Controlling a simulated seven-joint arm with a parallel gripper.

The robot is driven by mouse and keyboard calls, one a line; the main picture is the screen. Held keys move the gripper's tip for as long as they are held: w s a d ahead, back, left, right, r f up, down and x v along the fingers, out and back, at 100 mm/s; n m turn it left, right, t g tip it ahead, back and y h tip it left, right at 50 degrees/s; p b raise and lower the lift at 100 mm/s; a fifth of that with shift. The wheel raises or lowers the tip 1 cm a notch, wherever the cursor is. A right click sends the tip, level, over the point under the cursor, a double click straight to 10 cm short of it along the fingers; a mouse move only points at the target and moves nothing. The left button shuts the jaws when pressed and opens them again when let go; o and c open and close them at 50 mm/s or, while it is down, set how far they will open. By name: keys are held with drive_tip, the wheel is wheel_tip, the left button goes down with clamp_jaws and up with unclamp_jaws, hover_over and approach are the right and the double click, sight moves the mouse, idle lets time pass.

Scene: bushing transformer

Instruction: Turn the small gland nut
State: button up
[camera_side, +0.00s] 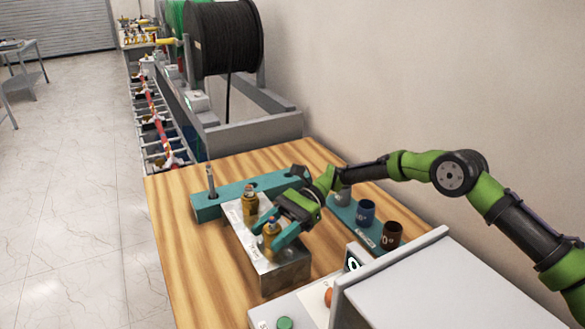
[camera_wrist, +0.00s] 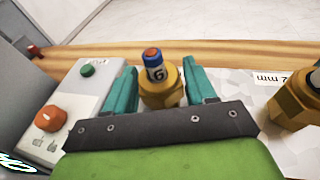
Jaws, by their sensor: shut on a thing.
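The small gland nut (camera_wrist: 160,95) is brass and stands upright, with a cable end (camera_wrist: 154,68) marked "6" and an orange-red tip rising from it. My gripper (camera_wrist: 161,80) has one teal finger on each side of this nut and is shut on it. In the side view, my gripper (camera_side: 276,234) comes down over the nearer brass nut (camera_side: 270,247) on the metal block (camera_side: 282,275), and the fingers partly hide it. A second, larger-looking brass nut (camera_wrist: 297,101) stands at the right of the wrist view. In the side view this other nut (camera_side: 250,205) is farther back on the block.
Blue and brown cups (camera_side: 366,212) stand on a teal holder to the right. A control box (camera_wrist: 70,115) with green and orange buttons is close in front. The wooden table (camera_side: 175,230) is clear on the left.

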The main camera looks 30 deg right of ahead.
drive_tip(key=shift+n+g+h, duration=0.5)
drive_tip(key=shift+n+g, duration=0.6)
drive_tip(key=shift+g, duration=0.2)
drive_tip(key=o, duration=1.4)
